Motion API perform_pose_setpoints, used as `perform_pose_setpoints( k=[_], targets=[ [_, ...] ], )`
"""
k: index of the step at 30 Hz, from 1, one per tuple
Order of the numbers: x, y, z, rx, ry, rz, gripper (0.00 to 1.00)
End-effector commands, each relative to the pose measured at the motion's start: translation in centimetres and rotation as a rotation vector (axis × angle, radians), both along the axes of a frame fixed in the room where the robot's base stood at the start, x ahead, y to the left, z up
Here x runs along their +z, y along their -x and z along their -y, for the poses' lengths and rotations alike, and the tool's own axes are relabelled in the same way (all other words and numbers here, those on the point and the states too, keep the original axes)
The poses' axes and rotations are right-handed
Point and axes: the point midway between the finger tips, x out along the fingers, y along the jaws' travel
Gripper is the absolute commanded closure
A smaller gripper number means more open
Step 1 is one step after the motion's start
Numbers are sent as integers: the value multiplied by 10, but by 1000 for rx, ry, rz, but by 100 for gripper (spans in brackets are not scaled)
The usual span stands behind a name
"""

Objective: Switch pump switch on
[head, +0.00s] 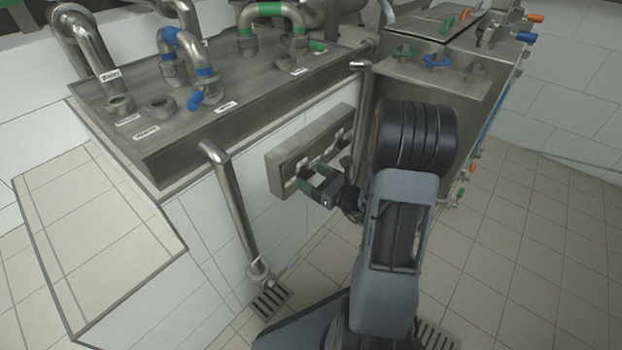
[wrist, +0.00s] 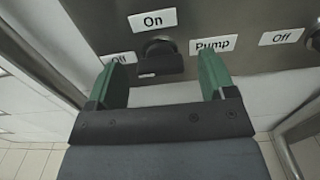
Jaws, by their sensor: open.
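The pump switch (wrist: 158,60) is a black rotary knob on a grey metal panel (wrist: 215,22), seen in the wrist view. A label "On" (wrist: 152,20) sits above it, "Off" (wrist: 119,59) to its left and "Pump" (wrist: 213,45) to its right. My gripper (wrist: 163,72) is open, with one green finger on each side of the knob and a gap on both sides. In the head view my gripper (head: 317,185) is in front of the switch box (head: 311,150), whose knobs are partly hidden or too small to read.
Another "Off" label (wrist: 281,37) and part of a second knob (wrist: 315,41) show at the right. In the head view a metal pipe (head: 229,195) stands left of the box. A steel cabinet (head: 425,78) is at the right. Tiled floor (head: 535,250) is free there.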

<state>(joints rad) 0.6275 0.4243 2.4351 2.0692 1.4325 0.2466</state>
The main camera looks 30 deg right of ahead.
Motion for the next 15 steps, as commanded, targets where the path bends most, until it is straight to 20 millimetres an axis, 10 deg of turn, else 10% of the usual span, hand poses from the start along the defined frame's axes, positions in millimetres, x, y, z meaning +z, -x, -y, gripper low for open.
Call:
perform_pose_setpoints(
  k=[15],
  targets=[
    [0, -11, -6, 1, -1, 0, 23]
  ],
)
